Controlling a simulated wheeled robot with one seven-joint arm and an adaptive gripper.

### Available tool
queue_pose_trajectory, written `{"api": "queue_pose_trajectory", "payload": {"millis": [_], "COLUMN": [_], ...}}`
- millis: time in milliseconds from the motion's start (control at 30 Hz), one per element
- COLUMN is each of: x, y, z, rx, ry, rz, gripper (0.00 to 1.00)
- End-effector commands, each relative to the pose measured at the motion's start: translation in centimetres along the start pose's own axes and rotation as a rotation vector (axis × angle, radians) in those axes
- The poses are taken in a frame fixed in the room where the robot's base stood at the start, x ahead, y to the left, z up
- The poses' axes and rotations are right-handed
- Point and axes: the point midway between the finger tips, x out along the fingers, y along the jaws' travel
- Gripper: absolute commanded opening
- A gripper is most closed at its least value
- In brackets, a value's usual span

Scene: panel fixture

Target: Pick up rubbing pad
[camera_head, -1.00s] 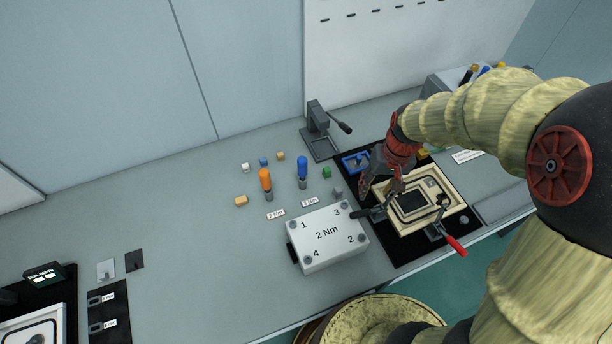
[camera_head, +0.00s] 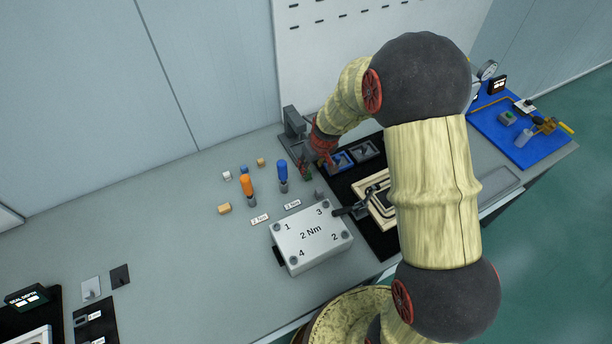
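I cannot tell for sure which thing is the rubbing pad. Several small blocks lie on the bench: a green one (camera_head: 308,176) close under my gripper, a tan one (camera_head: 224,208), a white one (camera_head: 227,175), a blue one (camera_head: 244,169) and an orange one (camera_head: 261,162).
A grey lever press (camera_head: 293,126) stands just behind my gripper. Orange (camera_head: 247,186) and blue (camera_head: 283,172) screwdrivers stand upright to its left. My arm partly hides a beige clamped fixture (camera_head: 378,205). The bench's left middle is clear.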

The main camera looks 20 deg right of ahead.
Motion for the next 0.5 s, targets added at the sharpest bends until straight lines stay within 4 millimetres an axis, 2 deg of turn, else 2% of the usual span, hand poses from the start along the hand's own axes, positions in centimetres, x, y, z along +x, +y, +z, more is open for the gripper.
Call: {"api": "queue_pose_trajectory", "payload": {"millis": [233,500], "x": [2.2,5.8], "y": [-0.4,-0.8], "z": [0.1,0.0], "rx": [0.0,0.002], "ry": [-0.003,-0.004], "rz": [-0.001,0.0], "gripper": [0.42,0.42]}}
